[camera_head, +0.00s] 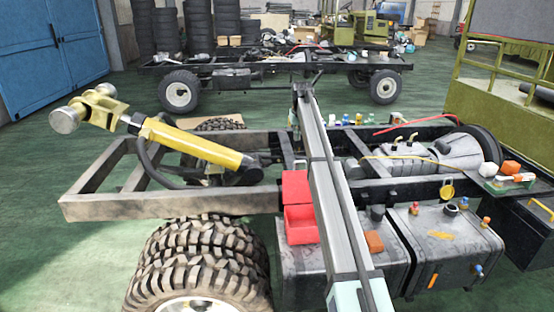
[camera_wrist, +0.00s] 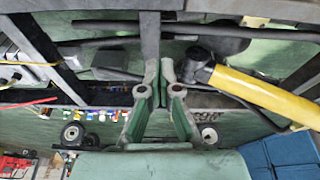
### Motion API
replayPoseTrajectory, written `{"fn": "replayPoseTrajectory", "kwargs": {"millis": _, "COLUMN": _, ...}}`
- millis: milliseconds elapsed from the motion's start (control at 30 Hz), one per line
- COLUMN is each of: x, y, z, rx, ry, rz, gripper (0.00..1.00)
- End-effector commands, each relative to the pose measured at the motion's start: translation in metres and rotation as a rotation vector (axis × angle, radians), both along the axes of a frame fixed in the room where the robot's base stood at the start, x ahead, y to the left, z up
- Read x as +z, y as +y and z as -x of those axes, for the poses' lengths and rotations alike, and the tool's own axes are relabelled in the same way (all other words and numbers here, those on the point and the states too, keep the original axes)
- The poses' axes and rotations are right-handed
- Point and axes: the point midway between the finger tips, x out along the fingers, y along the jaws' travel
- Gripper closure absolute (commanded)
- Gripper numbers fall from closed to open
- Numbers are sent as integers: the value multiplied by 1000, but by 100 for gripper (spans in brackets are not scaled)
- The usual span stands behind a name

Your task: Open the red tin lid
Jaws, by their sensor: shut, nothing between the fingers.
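The red tin (camera_head: 302,228) sits at the near rail of the chassis frame, above the grey tanks, in the head view. Its lid (camera_head: 296,186) stands raised at the back, and the box front shows below it. Part of the tin's right side is hidden by my arm, which crosses in front. I cannot make out the tin in the wrist view. My gripper (camera_wrist: 160,75) shows in the wrist view with its fingertips close together, shut and empty. It is apart from the tin. The fingers are not clear in the head view.
The chassis frame (camera_head: 175,206) carries a yellow cylinder (camera_head: 196,143) at left. Grey tanks (camera_head: 442,245) with small caps lie right of the tin. Large tyres (camera_head: 190,262) stand below left. A blue cabinet (camera_head: 50,45) and a second chassis (camera_head: 275,68) stand behind. Green floor is open at left.

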Motion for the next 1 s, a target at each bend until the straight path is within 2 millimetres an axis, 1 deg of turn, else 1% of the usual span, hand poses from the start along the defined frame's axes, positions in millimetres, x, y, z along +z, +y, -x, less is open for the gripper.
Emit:
{"fn": "replayPoseTrajectory", "kwargs": {"millis": 167, "x": -3, "y": 0, "z": 0, "rx": -63, "ry": 3, "rz": -19, "gripper": 100}}
{"fn": "replayPoseTrajectory", "kwargs": {"millis": 267, "x": -10, "y": 0, "z": -2, "rx": -68, "ry": 4, "rz": -20, "gripper": 100}}
{"fn": "replayPoseTrajectory", "kwargs": {"millis": 367, "x": -22, "y": 0, "z": -5, "rx": -66, "ry": 4, "rz": -19, "gripper": 100}}
{"fn": "replayPoseTrajectory", "kwargs": {"millis": 800, "x": -99, "y": 1, "z": -26, "rx": -65, "ry": 3, "rz": -18, "gripper": 100}}
{"fn": "replayPoseTrajectory", "kwargs": {"millis": 833, "x": -95, "y": 1, "z": -15, "rx": -65, "ry": 2, "rz": -18, "gripper": 100}}
{"fn": "replayPoseTrajectory", "kwargs": {"millis": 900, "x": -94, "y": 0, "z": -4, "rx": -65, "ry": 2, "rz": -18, "gripper": 100}}
{"fn": "replayPoseTrajectory", "kwargs": {"millis": 1000, "x": -94, "y": 0, "z": 6, "rx": -65, "ry": 2, "rz": -18, "gripper": 100}}
